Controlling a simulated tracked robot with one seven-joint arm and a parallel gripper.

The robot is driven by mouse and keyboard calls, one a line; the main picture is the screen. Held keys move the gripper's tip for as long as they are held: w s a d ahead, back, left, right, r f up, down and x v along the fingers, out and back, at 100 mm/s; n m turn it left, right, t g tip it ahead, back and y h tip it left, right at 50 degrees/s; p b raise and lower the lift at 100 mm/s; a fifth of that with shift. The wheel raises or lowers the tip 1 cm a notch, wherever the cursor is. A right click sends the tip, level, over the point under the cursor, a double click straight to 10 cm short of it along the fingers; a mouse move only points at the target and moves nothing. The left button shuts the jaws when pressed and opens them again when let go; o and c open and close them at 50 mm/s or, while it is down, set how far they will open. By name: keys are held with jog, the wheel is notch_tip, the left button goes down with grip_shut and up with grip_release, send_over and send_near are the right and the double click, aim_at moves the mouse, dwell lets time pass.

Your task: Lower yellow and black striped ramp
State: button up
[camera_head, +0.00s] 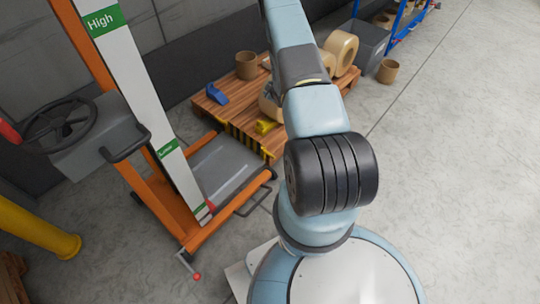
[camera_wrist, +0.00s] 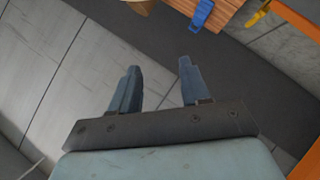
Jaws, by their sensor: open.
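The yellow and black striped ramp (camera_head: 245,143) is in the head view, a short striped strip between the wooden pallet and the grey platform of the orange lift. It looks raised and steep, but its exact angle is hard to tell. In the wrist view a small yellow and dark edge (camera_wrist: 259,13) shows at the top right, perhaps part of the ramp. My gripper (camera_wrist: 158,78) is open and empty, its two blue-grey fingers apart over bare grey surface, away from the ramp. In the head view my arm runs up out of the picture, so the gripper is hidden there.
The orange lift (camera_head: 160,185) has a handwheel (camera_head: 58,125) and a post with green labels. A yellow post (camera_head: 35,228) stands left. Floor at right is clear.

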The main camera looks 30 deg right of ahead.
jog(key=s+f+n, duration=0.1)
jog(key=s+f, duration=0.4)
jog(key=f, duration=0.6)
jog(key=n+t+y, duration=0.2)
jog(key=t, duration=0.1)
send_near(270, 154)
jog(key=x, duration=0.7)
jog(key=f+x, duration=0.1)
jog(key=x, duration=0.3)
jog(key=shift+d+f, duration=0.15)
jog(key=shift+d, duration=0.1)
jog(key=shift+c, duration=0.4)
jog(key=shift+s, duration=0.1)
grip_shut()
